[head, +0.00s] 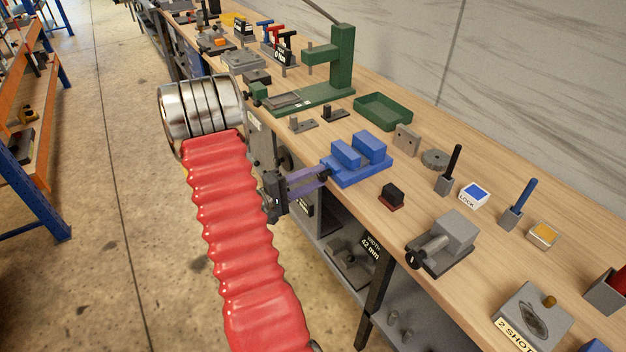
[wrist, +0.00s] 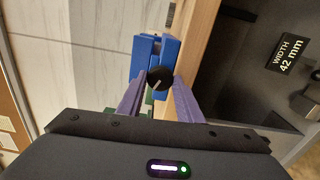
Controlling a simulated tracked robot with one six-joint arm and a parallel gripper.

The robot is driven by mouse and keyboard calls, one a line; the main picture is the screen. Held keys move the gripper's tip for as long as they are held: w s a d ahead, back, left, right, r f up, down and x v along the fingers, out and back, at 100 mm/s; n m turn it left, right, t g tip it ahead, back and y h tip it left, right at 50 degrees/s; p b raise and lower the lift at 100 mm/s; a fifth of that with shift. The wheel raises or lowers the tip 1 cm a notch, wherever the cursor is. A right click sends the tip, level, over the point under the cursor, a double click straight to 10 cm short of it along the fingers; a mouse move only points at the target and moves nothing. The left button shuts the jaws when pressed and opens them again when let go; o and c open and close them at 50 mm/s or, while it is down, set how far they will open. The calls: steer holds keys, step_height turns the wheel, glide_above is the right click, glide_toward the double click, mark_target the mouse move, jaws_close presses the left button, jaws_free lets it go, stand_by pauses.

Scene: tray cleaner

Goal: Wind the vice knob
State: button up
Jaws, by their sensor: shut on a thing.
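The blue vice (head: 372,168) stands at the bench's front edge, its two jaw blocks apart with a gap between them. It also shows in the wrist view (wrist: 146,46). Its round black knob (wrist: 160,78), with a pale pointer line, faces the wrist camera. My gripper (head: 324,173) reaches the vice's front side from the aisle. Its purple fingers lie on both sides of the knob and are shut on it. In the head view the fingers largely hide the knob.
A black block on a red base (head: 392,196) and a grey vice-like block (head: 447,241) stand right of the vice. A green tray (head: 383,111) and green press (head: 341,62) are behind. A "WIDTH 42 mm" sign (head: 372,247) hangs below the bench edge.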

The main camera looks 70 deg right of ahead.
steer(key=shift+f, duration=0.15)
steer(key=o, duration=1)
steer(key=shift+o, duration=0.2)
steer(key=v, duration=1.3)
steer(key=shift+w+a, duration=0.25)
steer(key=shift+a, duration=0.05)
